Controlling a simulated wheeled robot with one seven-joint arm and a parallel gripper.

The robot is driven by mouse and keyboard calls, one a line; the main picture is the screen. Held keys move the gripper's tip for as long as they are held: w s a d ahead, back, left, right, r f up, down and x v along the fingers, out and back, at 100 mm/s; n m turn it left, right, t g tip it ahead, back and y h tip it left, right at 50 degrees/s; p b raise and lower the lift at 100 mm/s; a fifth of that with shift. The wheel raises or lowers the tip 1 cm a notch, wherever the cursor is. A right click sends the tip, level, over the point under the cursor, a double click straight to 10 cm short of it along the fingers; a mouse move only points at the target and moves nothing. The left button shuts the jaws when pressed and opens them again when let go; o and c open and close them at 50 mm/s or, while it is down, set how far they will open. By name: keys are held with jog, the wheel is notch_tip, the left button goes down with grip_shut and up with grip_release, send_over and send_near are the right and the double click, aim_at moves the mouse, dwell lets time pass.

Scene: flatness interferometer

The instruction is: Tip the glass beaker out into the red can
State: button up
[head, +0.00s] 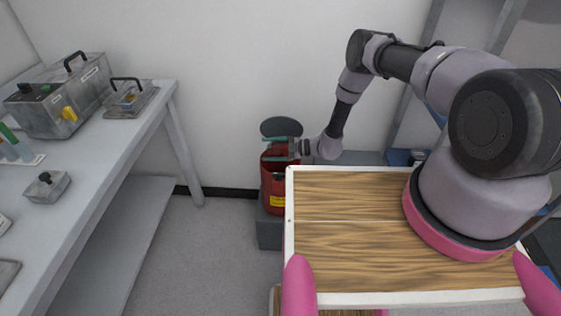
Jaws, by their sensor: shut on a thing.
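The red can (275,192) stands low against the back wall, past the far left corner of a wooden top, with a yellow label on its front. Its dark round lid (281,127) is raised behind its mouth. My gripper (273,149) reaches over the can's mouth from the right, its two teal fingers level and apart. It is shut on the glass beaker, whose clear shape hardly shows between the fingers against the red can. I cannot make out the beaker's tilt or contents. The wooden top's edge hides part of the can's right side.
The wooden top (350,235) with a white rim fills the front right. A grey bench (110,150) on the left holds metal boxes (68,95) and a small lidded tray (131,99). The can rests on a dark grey block (268,232). Floor between bench and block is clear.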

jog(key=shift+w+d+r+m, duration=0.1)
jog(key=shift+w+m, duration=0.3)
jog(key=shift+m, duration=0.3)
jog(key=n, duration=0.1)
jog(key=s+n, duration=0.1)
jog(key=shift+s+a+n+t, duration=0.2)
jog(key=shift+s+n+t, duration=0.1)
jog(key=shift+n, duration=0.1)
jog(key=shift+f, duration=0.2)
jog(key=shift+h, duration=0.3)
